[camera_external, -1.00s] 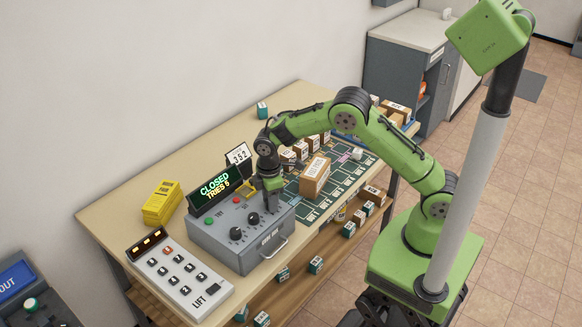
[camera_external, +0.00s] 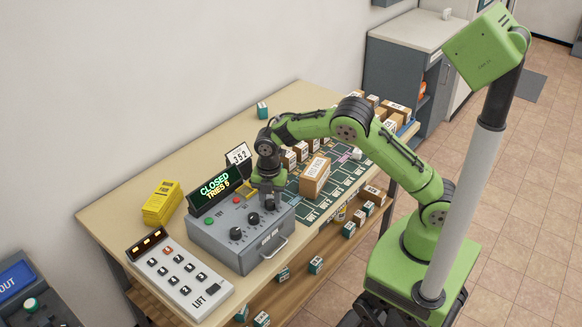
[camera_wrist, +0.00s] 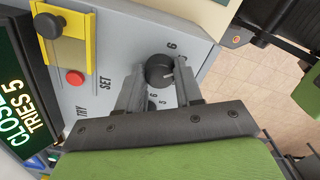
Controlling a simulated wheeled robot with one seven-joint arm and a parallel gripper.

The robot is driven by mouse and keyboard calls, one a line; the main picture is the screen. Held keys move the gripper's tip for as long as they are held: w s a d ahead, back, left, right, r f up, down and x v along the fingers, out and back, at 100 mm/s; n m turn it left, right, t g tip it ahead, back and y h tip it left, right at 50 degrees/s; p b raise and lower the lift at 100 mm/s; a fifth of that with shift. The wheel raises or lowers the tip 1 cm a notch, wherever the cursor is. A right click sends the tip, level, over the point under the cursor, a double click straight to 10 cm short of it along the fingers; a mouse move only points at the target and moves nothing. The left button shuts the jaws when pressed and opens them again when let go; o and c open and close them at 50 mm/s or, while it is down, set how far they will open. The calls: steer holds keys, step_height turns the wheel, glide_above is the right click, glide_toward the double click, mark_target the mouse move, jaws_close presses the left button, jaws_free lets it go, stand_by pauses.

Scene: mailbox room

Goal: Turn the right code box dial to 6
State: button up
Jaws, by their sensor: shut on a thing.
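The grey code box (camera_external: 240,235) sits on the table with its black dials in a row; the left dial (camera_external: 236,233) and middle dial (camera_external: 253,218) are uncovered. In the wrist view my gripper (camera_wrist: 160,85) is shut on the right dial (camera_wrist: 158,70), with one finger on each side. Printed numbers show around it, a 6 among them. I cannot tell which number the dial points to. The display (camera_external: 214,188) reads CLOSED, TRIES 5.
A red button (camera_wrist: 75,77) and a yellow slot piece (camera_wrist: 72,42) are on the box near my gripper. A number card (camera_external: 238,155) stands behind. The LIFT keypad (camera_external: 180,278) is at the left front. A brown parcel (camera_external: 314,178) stands close on the right.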

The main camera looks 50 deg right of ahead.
mark_target(270, 202)
steer(key=n+b, duration=0.2)
steer(key=n, duration=0.2)
steer(key=shift+w, duration=0.1)
steer(key=shift+n+b, duration=0.85)
steer(key=shift+n, duration=1.05)
steer(key=o, duration=1)
steer(key=shift+o, duration=0.2)
steer(key=shift+r, duration=0.1)
step_height(270, 202, up, 16)
steer(key=p, duration=0.4)
steer(key=shift+f+p, duration=0.2)
steer(key=shift+p, duration=0.2)
